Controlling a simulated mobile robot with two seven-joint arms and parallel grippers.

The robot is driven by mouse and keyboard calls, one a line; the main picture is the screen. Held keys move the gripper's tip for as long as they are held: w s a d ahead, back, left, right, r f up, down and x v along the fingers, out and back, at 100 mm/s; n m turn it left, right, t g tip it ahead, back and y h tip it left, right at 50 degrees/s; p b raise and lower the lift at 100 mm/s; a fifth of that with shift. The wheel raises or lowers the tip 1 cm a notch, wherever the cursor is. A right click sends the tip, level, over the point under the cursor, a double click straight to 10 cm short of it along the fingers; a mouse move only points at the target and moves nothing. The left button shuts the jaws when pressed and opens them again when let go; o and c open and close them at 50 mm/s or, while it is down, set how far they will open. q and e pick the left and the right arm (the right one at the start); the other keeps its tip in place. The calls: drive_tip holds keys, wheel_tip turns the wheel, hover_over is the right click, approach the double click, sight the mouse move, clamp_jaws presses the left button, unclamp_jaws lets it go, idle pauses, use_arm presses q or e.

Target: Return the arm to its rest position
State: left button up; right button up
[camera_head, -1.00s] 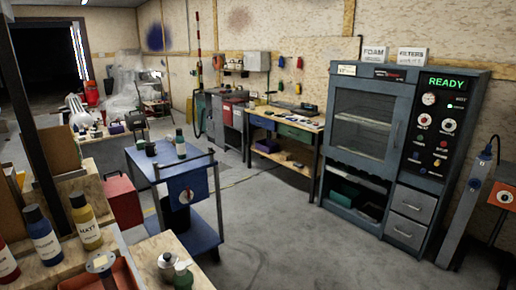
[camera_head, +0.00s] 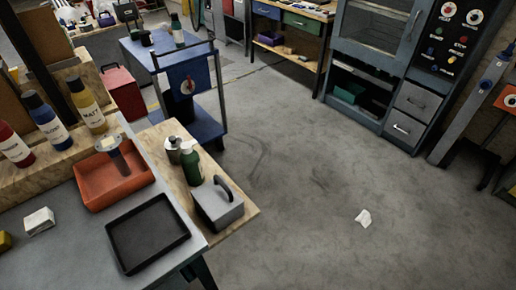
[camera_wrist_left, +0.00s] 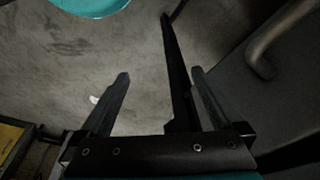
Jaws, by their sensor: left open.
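My left gripper (camera_wrist_left: 160,77) shows in the left wrist view with its two dark fingers spread apart and nothing between the tips. Bare grey floor lies beyond the fingers, and a dark bar (camera_wrist_left: 176,65) runs between them in the picture. Neither arm shows in the head view. My right gripper is in neither view.
In the head view, a workbench at lower left holds a red tray (camera_head: 90,192), a black tray (camera_head: 118,245), a grey box with a handle (camera_head: 214,205) and bottles. A blue cart (camera_head: 205,125) stands behind. White scrap (camera_head: 363,217) lies on open floor. A teal round thing (camera_wrist_left: 88,6) tops the wrist view.

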use_arm(q)
drive_tip(key=s+a+f+b, duration=0.1)
drive_tip(key=s+f+b, duration=0.1)
drive_tip(key=s+f, duration=0.6)
drive_tip(key=s+a+f+g+b, duration=0.1)
drive_tip(key=s+f, duration=0.7)
drive_tip(key=f, duration=0.5)
drive_tip(key=shift+s+a+g+b, duration=0.15)
drive_tip(key=shift+a+g+b, duration=0.15)
drive_tip(key=shift+a+b, duration=0.1)
